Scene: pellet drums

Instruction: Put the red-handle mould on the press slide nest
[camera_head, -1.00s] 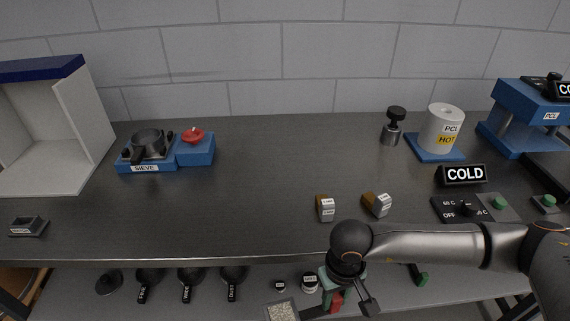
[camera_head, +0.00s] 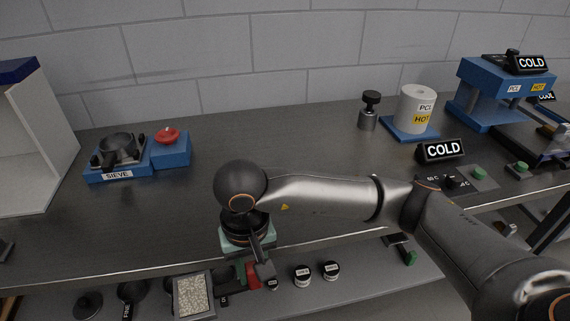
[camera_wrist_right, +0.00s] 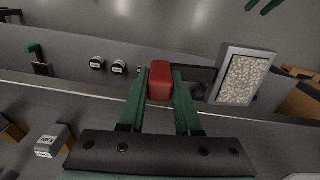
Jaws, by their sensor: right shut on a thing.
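My right gripper (camera_head: 252,268) is shut on the red handle (camera_head: 253,277) of the mould, in front of the bench edge and above the lower shelf. In the right wrist view the red handle (camera_wrist_right: 160,82) sits between the green fingers (camera_wrist_right: 160,98). The mould (camera_head: 194,297) is a grey-rimmed rectangular pan of pale pellets, joined to the handle by a dark bar. It also shows in the wrist view (camera_wrist_right: 243,78) and looks roughly level. The blue press (camera_head: 505,88) stands at the far right, its dark slide (camera_head: 535,150) partly in view; the nest is not clear. My left gripper is not in view.
A COLD sign (camera_head: 440,150) and control panel (camera_head: 455,182) are at right. Small jars (camera_head: 302,275) and a green-handled item (camera_head: 408,255) are on the lower shelf.

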